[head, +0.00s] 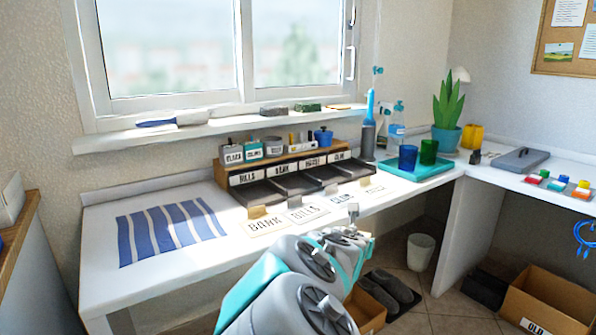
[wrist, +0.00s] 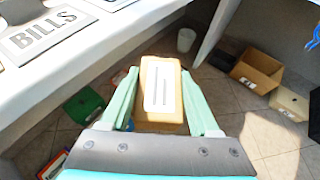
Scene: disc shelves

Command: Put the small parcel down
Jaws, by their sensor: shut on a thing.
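The small parcel (wrist: 160,118) is a tan box with a white label bearing dark lines. In the wrist view it sits between the two pale green fingers of my gripper (wrist: 159,84), which is shut on it. The parcel is held beyond the front edge of the white desk, with the floor visible far below it. In the head view my arm reaches forward to the desk's front edge; its own links hide most of the gripper and the parcel there.
The white desk (head: 95,225) has a blue striped mat (head: 170,232) at left and label cards, including BANK (head: 265,226), near the front edge. A disc organizer (head: 240,190) stands behind. A teal tray (head: 395,172) holds cups. A cardboard box (head: 520,300) and white bin (head: 419,252) stand on the floor.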

